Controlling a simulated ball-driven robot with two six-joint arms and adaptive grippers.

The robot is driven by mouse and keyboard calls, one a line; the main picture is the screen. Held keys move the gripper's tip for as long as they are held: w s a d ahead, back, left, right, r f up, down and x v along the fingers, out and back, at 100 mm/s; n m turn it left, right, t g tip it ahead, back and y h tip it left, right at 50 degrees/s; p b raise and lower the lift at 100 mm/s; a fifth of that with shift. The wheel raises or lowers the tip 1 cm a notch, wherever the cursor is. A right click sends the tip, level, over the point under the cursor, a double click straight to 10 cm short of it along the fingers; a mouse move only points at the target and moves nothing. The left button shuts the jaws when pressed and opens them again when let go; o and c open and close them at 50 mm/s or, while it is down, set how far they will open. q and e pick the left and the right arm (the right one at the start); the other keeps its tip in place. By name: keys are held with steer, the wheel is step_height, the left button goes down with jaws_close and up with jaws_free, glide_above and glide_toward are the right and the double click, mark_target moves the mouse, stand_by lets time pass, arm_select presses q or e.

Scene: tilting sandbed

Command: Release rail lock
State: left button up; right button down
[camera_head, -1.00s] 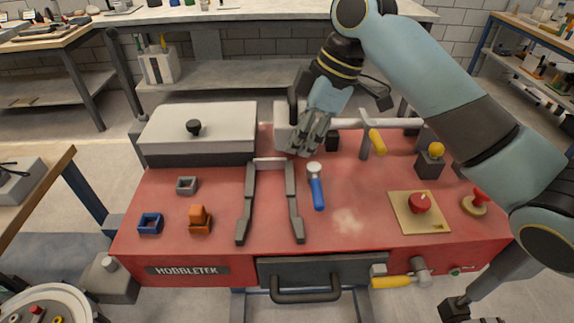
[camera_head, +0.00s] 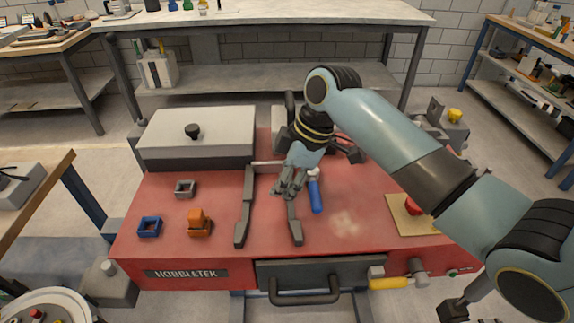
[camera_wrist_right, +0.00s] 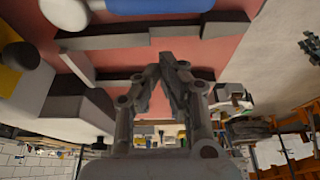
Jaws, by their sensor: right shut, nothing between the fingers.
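Two dark grey rails lie on the red worktop, a left rail (camera_head: 245,205) and a right rail (camera_head: 293,215), joined at the far end by a pale crossbar (camera_head: 268,163). A lever with a blue handle (camera_head: 316,197) and pale round head lies just right of the right rail. Which part is the rail lock, I cannot tell. My right gripper (camera_head: 281,193) is shut and empty, over or beside the right rail and left of the blue handle. Its closed fingers (camera_wrist_right: 172,68) also show in the right wrist view; whether they touch the rail is unclear. My left gripper is out of view.
A grey lidded box (camera_head: 197,140) stands at the back left. A drawer handle (camera_head: 305,292) and yellow handle (camera_head: 389,283) are in front. My right arm hides the back right.

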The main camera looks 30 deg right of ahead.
mark_target(314, 188)
steer(key=shift+s+d+p, duration=0.15)
steer(key=shift+s+d, duration=0.2)
steer(key=shift+d, duration=0.25)
steer(key=shift+s+d+p, duration=0.15)
steer(key=shift+s+d, duration=0.15)
steer(key=shift+d, duration=0.25)
steer(key=shift+s+d+f, duration=0.15)
steer(key=shift+s+d, duration=0.05)
steer(key=shift+d, duration=0.1)
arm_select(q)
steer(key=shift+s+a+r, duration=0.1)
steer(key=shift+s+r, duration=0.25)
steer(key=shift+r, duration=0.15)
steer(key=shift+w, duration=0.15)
